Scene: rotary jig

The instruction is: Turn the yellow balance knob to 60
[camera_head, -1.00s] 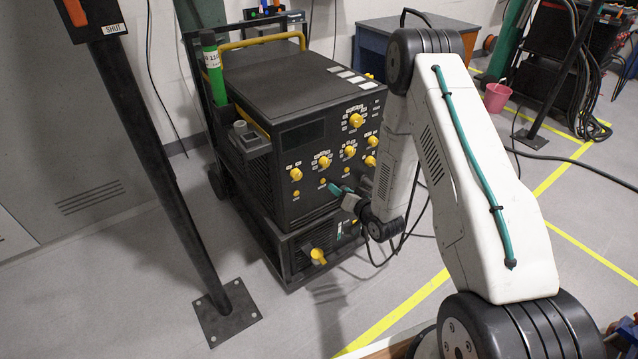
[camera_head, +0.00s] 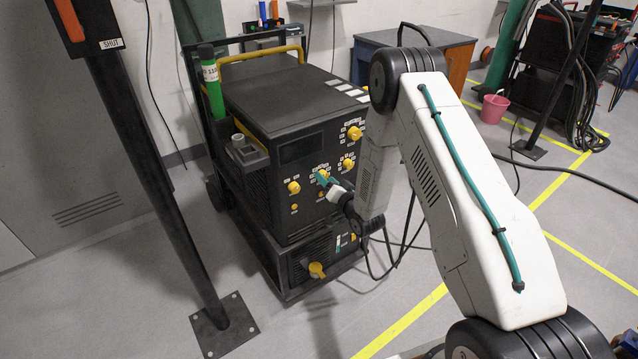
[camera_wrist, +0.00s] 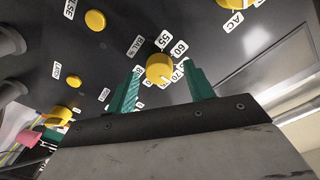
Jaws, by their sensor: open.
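The black machine (camera_head: 262,110) has several yellow knobs on its front panel. The balance knob (camera_wrist: 160,68), labelled "BAL %", is a round yellow knob with number labels 55, 60 and 70 around its upper and right side. I cannot make out its pointer clearly. My gripper (camera_wrist: 165,72) has green fingers, open, one on each side of this knob in the wrist view, with visible gaps. Whether the fingertips reach past the knob's face I cannot tell. In the head view my gripper (camera_head: 323,178) is at the panel and largely covers the knob.
Other yellow knobs sit close by: one at upper right (camera_wrist: 229,2), one at upper left (camera_wrist: 95,20), a small one at left (camera_wrist: 74,81). A dark post (camera_head: 150,180) stands left of the machine. A pink bucket (camera_head: 493,108) and cables lie at right.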

